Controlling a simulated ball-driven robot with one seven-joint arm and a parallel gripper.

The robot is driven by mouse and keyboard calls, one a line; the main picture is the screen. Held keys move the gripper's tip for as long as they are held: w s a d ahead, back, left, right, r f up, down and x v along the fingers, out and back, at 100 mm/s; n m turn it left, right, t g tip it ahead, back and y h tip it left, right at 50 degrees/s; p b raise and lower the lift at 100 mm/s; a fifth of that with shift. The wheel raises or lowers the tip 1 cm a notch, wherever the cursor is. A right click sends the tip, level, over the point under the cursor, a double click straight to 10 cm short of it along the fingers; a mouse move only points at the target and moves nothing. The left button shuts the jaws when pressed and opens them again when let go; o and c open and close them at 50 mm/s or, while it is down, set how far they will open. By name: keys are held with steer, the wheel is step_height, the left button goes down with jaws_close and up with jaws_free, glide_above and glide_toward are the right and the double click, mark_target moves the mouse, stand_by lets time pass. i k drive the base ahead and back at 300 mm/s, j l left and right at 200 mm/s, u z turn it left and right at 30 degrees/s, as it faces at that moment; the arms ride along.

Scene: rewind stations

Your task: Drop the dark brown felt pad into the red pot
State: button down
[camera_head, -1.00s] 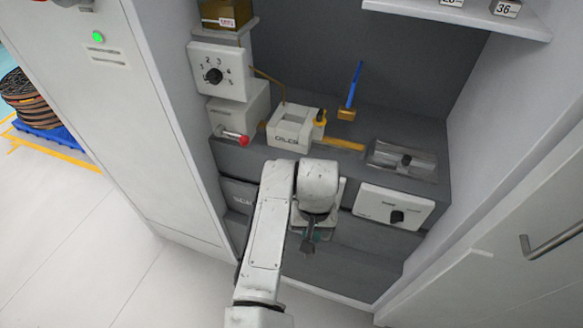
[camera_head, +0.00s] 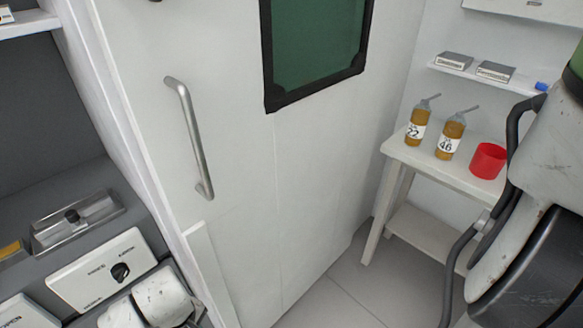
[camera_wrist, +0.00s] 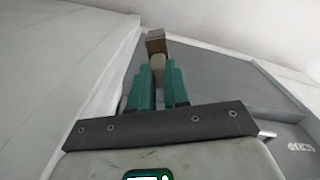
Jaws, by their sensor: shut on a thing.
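The red pot (camera_head: 488,160) stands upright at the right end of a white side table in the head view. I cannot see inside it. In the wrist view, my gripper (camera_wrist: 158,88) has its two green fingers closed on a narrow brown piece, the felt pad (camera_wrist: 157,44). The pad sticks out beyond the fingertips, and its lower part is hidden between them. My gripper's fingers are outside that view.
Two amber bottles, marked 22 (camera_head: 416,127) and 46 (camera_head: 450,137), stand left of the pot on the white table (camera_head: 398,150). A wall shelf (camera_head: 485,78) hangs above. A white door with a handle (camera_head: 190,137) lies between station and table. A bulky cabled form fills the right edge.

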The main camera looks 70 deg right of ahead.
mark_target(483, 170)
steer(key=j+z, duration=0.1)
steer(key=z, duration=0.3)
steer(key=k+z, duration=0.1)
steer(key=z, duration=0.3)
steer(key=k+j+z, duration=0.1)
steer(key=z, duration=0.3)
